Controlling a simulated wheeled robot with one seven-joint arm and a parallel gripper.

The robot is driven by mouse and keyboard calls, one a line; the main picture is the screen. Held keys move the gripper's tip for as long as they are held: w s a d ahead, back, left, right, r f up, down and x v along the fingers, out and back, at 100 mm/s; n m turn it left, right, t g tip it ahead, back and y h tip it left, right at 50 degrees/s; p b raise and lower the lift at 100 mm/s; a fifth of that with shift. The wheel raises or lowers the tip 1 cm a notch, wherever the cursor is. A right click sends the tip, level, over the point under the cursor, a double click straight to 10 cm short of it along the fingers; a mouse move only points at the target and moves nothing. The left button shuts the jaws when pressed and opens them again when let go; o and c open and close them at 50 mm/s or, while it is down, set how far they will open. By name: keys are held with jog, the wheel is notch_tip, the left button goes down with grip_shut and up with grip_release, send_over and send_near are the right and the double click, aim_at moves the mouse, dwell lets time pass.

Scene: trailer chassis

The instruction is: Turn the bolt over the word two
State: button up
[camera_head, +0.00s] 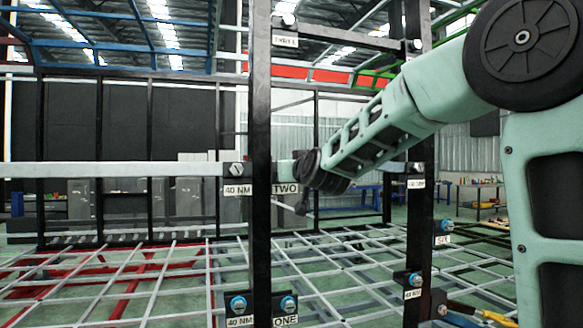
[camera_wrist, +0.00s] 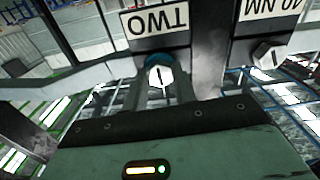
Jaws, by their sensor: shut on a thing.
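The TWO label (camera_head: 285,189) is on the dark upright post. It also shows upside down at the top of the wrist view (camera_wrist: 156,21). The bolt over the word two (camera_wrist: 159,75) has a light face with a dark line and a blue ring behind it. My gripper (camera_wrist: 160,84) is shut on this bolt, with one finger on each side of its head. In the head view my gripper (camera_head: 299,170) reaches in from the right and covers the bolt.
A neighbouring bolt (camera_head: 236,169) sits above a 40 NM label (camera_head: 237,190), left of the post. Bolts with blue rings sit lower, near the ONE label (camera_head: 286,321) and the SIX label (camera_head: 443,240). A pale horizontal beam (camera_head: 110,169) and dark posts (camera_head: 261,120) stand close to my arm.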

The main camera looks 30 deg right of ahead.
jog(key=n+p, duration=0.2)
jog(key=n, duration=0.6)
jog(key=shift+r+n, duration=0.1)
jog(key=shift+n, duration=0.3)
jog(key=shift+d+n, duration=0.1)
jog(key=shift+n, duration=0.2)
jog(key=o, duration=1)
jog(key=shift+w, duration=0.1)
jog(key=shift+f, duration=0.2)
